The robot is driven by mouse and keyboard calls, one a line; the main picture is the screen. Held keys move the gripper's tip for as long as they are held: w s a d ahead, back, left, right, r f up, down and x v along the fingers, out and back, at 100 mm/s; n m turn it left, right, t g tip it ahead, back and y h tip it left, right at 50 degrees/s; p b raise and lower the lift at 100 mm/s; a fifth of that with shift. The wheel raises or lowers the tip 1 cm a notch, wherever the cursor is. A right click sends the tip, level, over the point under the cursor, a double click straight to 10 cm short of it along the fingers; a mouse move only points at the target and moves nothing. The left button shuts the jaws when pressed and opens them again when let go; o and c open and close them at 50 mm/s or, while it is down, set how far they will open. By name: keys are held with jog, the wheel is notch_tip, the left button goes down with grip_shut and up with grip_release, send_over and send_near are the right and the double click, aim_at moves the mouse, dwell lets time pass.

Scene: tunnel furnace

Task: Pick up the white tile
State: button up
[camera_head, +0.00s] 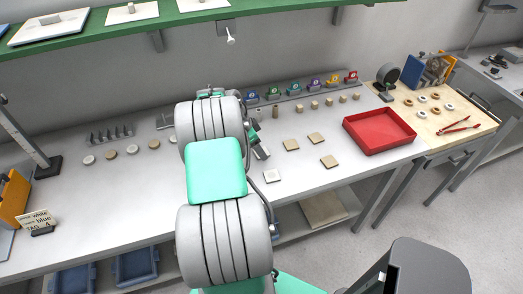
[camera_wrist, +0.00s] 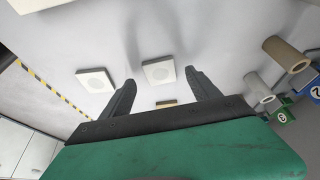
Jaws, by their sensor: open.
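In the head view a small square white tile (camera_head: 271,175) lies flat near the front edge of the grey bench. My gripper (camera_head: 261,152) is partly hidden behind my arm, a little behind the tile. In the wrist view my gripper (camera_wrist: 160,77) is open, with two dark fingers apart and nothing held. Two pale square tiles show there, a left tile (camera_wrist: 95,80) and a middle tile (camera_wrist: 158,71) beyond the fingertips. A third, yellowish piece (camera_wrist: 167,103) shows partly between the fingers. I cannot tell which wrist-view tile is the white one.
Beige tiles (camera_head: 290,144) lie to the right of the white tile, before a red tray (camera_head: 380,130). Small cylinders (camera_head: 301,107) and numbered coloured blocks (camera_head: 293,88) line the back. Round discs (camera_head: 132,149) lie left. A green shelf (camera_head: 130,22) hangs above.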

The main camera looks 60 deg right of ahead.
jog(key=shift+x, duration=0.95)
jog(key=shift+r, duration=0.1)
jog(key=c, duration=1.4)
jog(key=shift+c, duration=0.2)
